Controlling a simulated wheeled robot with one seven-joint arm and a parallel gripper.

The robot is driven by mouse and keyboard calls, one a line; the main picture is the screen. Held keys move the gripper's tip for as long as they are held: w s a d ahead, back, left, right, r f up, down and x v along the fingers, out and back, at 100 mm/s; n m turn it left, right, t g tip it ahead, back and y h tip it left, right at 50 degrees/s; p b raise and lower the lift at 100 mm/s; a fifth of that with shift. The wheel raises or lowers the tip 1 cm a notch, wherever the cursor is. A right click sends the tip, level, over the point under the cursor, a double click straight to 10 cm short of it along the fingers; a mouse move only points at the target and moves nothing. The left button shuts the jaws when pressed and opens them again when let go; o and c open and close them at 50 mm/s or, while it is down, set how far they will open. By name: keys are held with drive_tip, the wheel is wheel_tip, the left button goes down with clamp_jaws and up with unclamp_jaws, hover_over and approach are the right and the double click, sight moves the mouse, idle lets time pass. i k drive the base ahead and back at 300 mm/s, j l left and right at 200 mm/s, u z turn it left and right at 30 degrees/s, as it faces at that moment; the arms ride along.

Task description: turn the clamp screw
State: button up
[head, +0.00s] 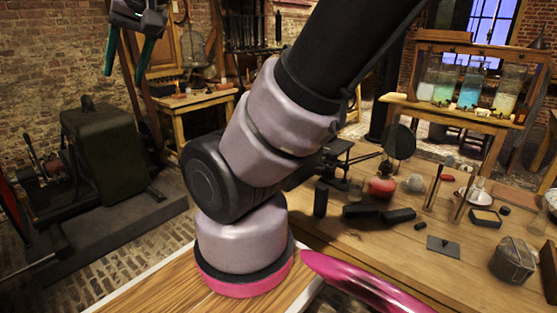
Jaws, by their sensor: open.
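My gripper (123,72) is at the top left of the head view, high up and with its green fingers apart and nothing between them. It is far to the left of the workbench (398,241) and of the jar stand. Several glass jars with pale, green and blue liquid (470,88) stand in a wooden stand (463,112) at the upper right. I cannot make out a clamp screw; it is too small to tell or hidden. My arm hides part of the middle of the scene.
The workbench holds a dark metal apparatus (340,163), a red round object (381,187), black blocks (361,210), a flat grey plate (443,246) and a metal canister (514,260). A large dark machine (103,150) stands on the left floor. Brick floor (140,244) shows in front of it.

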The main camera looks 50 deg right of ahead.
sight(319, 172)
drive_tip(key=i+u, duration=0.15)
drive_tip(key=i, duration=0.85)
drive_tip(key=i+l+u, duration=0.1)
drive_tip(key=i, duration=0.95)
drive_tip(key=i+z, duration=0.2)
drive_tip(key=z, duration=0.25)
drive_tip(key=i+z, duration=0.2)
drive_tip(key=z, duration=0.25)
drive_tip(key=i+j+z, duration=0.15)
drive_tip(key=z, duration=3.2)
drive_tip(key=k+l, duration=0.1)
drive_tip(key=l, duration=0.2)
drive_tip(key=k+l+z, duration=0.1)
drive_tip(key=l, duration=0.2)
drive_tip(key=k+l, duration=0.1)
drive_tip(key=l, duration=0.2)
drive_tip(key=i+j, duration=0.1)
drive_tip(key=i+l+z, duration=0.05)
